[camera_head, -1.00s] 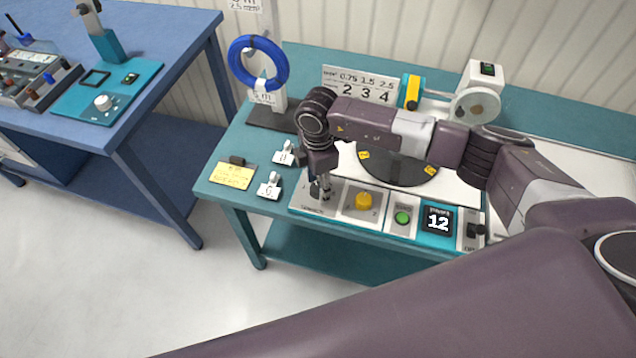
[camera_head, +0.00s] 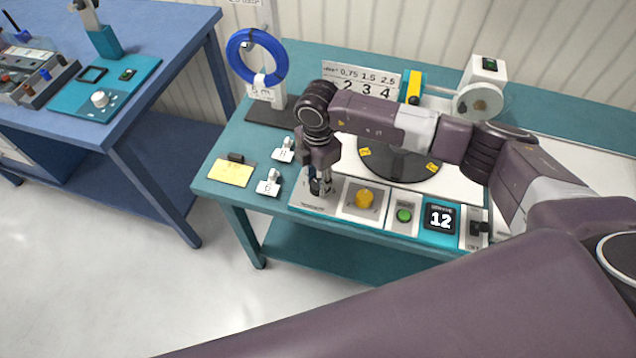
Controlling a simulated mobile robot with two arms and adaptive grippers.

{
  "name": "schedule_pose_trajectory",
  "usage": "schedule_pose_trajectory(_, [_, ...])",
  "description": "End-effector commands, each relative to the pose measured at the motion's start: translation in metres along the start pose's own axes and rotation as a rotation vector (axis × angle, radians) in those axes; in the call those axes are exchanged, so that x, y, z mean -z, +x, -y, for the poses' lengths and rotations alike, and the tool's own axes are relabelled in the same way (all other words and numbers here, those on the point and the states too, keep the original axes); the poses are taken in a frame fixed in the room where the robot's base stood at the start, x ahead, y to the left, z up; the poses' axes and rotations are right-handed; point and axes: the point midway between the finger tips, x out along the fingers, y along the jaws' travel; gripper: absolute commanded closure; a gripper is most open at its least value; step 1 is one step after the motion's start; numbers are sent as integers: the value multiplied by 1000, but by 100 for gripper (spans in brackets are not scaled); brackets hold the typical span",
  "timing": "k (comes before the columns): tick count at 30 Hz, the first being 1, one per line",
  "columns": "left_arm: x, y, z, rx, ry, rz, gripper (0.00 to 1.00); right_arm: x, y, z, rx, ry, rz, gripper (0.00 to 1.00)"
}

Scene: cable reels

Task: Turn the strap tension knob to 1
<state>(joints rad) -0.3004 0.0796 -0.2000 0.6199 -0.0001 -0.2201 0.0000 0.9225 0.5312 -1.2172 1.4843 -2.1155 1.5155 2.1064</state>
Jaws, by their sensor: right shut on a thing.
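My right gripper (camera_head: 320,188) points down at the left end of the control panel (camera_head: 352,212) on the teal bench. It is shut on a small dark knob at the panel part whose small label seems to read tension. The fingers hide most of this knob, so I cannot read its setting. A "1" mark shows just left of the fingers. A yellow knob (camera_head: 364,198) sits to the right, apart from the gripper. My left gripper is not in view.
Right of the yellow knob are a green button (camera_head: 404,215), a display (camera_head: 438,218) reading 12 and a black switch (camera_head: 480,228). Clips (camera_head: 268,187), a yellow note (camera_head: 231,172) and a blue cable coil (camera_head: 238,58) stand left. A dark turntable (camera_head: 398,165) lies behind the panel.

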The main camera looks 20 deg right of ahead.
Motion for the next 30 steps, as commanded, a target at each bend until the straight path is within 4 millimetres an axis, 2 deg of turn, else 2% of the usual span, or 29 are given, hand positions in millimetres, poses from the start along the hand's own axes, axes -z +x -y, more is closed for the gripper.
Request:
schedule_pose_trajectory(3, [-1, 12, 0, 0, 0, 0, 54, 0, 3, -1, -4, -98, 1, 95])
schedule_pose_trajectory(15, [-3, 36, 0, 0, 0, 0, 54, 0, 1, -2, -4, -376, 1, 95])
schedule_pose_trajectory(30, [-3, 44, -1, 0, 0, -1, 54, 0, -1, -1, -3, -486, 1, 95])
